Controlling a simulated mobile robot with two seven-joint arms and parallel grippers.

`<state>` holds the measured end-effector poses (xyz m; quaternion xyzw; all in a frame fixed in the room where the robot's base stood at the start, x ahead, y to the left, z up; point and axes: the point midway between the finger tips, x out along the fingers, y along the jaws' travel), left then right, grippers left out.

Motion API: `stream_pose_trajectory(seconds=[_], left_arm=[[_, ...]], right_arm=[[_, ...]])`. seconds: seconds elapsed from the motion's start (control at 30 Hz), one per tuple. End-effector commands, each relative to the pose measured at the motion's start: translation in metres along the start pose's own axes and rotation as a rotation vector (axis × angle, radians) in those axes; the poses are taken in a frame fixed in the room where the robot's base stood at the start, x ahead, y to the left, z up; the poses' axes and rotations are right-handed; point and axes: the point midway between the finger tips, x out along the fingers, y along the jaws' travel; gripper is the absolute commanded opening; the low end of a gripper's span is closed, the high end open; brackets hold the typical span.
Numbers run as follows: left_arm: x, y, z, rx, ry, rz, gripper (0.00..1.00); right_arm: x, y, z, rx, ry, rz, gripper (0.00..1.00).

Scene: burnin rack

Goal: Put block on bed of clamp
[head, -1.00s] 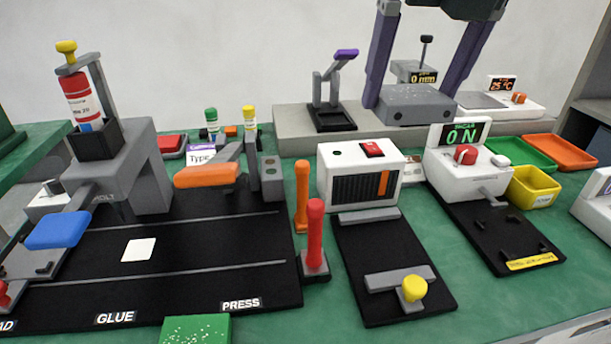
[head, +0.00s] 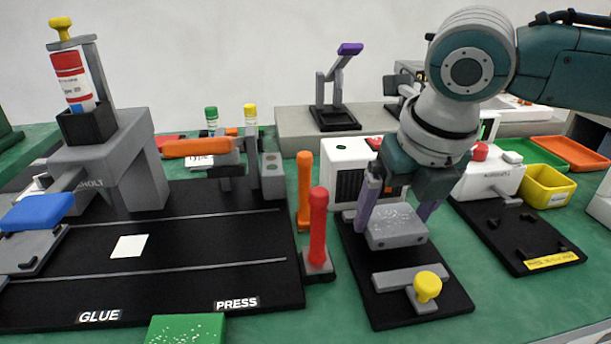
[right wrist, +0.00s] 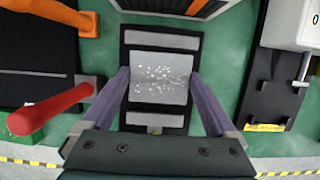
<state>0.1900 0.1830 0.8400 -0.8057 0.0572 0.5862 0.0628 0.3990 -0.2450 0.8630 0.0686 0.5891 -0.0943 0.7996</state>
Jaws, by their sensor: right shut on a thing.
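The grey block (head: 396,229) with pale speckles is between the purple fingers of my right gripper (head: 396,215). The gripper points down and is shut on the block. The block is over the rear part of the clamp's black bed (head: 368,296), behind the grey jaw bar (head: 410,278) and yellow knob (head: 427,287). In the right wrist view the block (right wrist: 160,78) lies between two grey bars, within the bed's width. I cannot tell whether it touches the bed. My left gripper is not in view.
A red upright handle (head: 318,228) and an orange one (head: 304,190) stand close left of the bed. A white box (head: 340,160) is just behind, partly hidden by my arm. A black plate (head: 525,243) with small pegs lies to the right. Green table (head: 320,320) shows in front.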

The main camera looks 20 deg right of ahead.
Motion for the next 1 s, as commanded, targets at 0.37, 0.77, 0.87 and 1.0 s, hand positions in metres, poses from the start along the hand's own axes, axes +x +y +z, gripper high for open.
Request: stream_pose_trajectory(seconds=[0.37,0.77,0.87,1.0], left_arm=[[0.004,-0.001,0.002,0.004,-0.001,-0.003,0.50],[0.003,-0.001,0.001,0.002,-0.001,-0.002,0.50],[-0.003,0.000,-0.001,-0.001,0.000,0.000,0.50],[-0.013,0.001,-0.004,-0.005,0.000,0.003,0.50]], right_arm=[[0.014,0.000,-0.004,0.000,0.000,0.000,0.36],[0.010,0.000,-0.003,0.000,-0.001,0.001,1.00],[-0.003,0.000,-0.002,-0.001,-0.002,0.002,1.00],[-0.034,0.000,-0.001,-0.001,-0.004,0.002,1.00]])
